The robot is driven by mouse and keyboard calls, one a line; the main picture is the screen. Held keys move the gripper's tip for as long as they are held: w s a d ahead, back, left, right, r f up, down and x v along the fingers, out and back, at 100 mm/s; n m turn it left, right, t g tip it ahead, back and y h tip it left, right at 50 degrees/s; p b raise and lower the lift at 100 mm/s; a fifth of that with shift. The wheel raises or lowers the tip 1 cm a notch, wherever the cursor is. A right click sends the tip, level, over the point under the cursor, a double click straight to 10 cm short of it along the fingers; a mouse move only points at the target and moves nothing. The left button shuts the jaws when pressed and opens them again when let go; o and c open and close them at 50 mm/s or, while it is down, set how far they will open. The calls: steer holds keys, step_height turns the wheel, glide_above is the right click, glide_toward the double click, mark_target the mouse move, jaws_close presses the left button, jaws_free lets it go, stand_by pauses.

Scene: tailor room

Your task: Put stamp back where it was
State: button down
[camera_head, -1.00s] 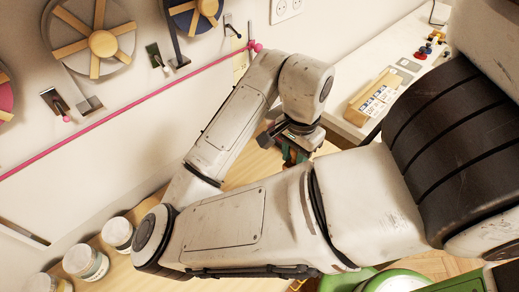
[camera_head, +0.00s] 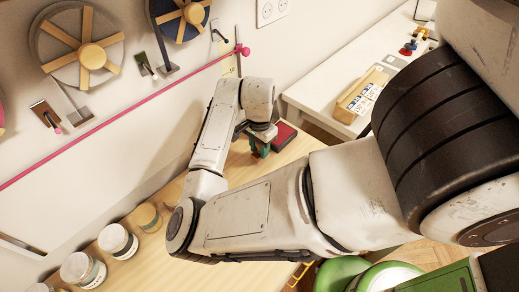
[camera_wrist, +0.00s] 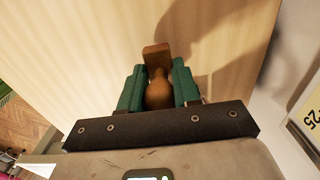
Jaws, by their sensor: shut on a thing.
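The stamp (camera_wrist: 158,88) has a rounded brown wooden handle and a flat block at its far end. My gripper (camera_wrist: 159,90) is shut on the handle, with its green fingers on both sides of it. In the head view my gripper (camera_head: 261,150) is low over the far end of the wooden table (camera_head: 215,232). The stamp is hidden there behind the fingers. I cannot tell whether the stamp touches the table. A red pad (camera_head: 284,138) in a dark case lies on the table just right of the gripper.
Several lidded jars (camera_head: 118,241) stand along the table's wall side at lower left. A white desk (camera_head: 330,75) with a wooden box (camera_head: 362,92) is beyond the table. A pink rail (camera_head: 110,117) and spool wheels (camera_head: 90,55) are on the wall. A green stool (camera_head: 340,275) is below.

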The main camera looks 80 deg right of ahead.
steer(key=shift+f, duration=0.85)
steer(key=shift+f, duration=0.15)
steer(key=c, duration=0.8)
jaws_free()
step_height(320, 180, up, 12)
steer(key=shift+r+b, duration=0.15)
steer(key=shift+b, duration=0.45)
